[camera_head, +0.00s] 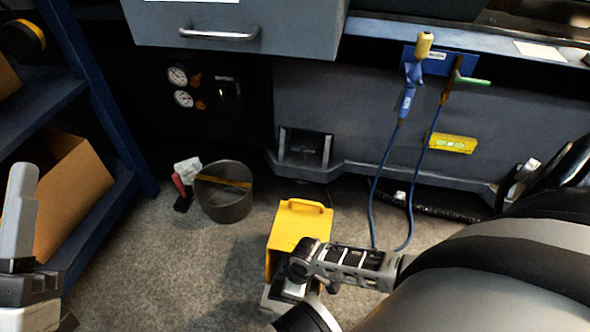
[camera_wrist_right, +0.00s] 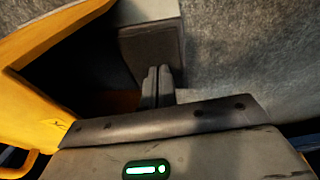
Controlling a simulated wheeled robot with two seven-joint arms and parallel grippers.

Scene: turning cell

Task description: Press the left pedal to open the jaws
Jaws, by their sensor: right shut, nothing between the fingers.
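A foot pedal unit with a yellow housing (camera_head: 298,225) stands on the floor, low in the middle of the head view. My right arm covers its near part. In the right wrist view the yellow housing (camera_wrist_right: 35,65) fills the left side. My right gripper (camera_wrist_right: 158,72) is shut and empty, with its fingers at the housing's opening. A dark grey block (camera_wrist_right: 150,45) lies just beyond the fingertips; I cannot tell whether it is the pedal plate or whether they touch. Only one pedal unit is clear. My left gripper (camera_head: 20,195) is at the left edge, away from the pedal.
A grey round bin (camera_head: 222,205) stands on the floor left of the pedal unit. A blue shelf (camera_head: 100,100) with a cardboard box (camera_head: 75,185) is at the left. Blue hoses (camera_head: 375,190) hang to the floor on the right.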

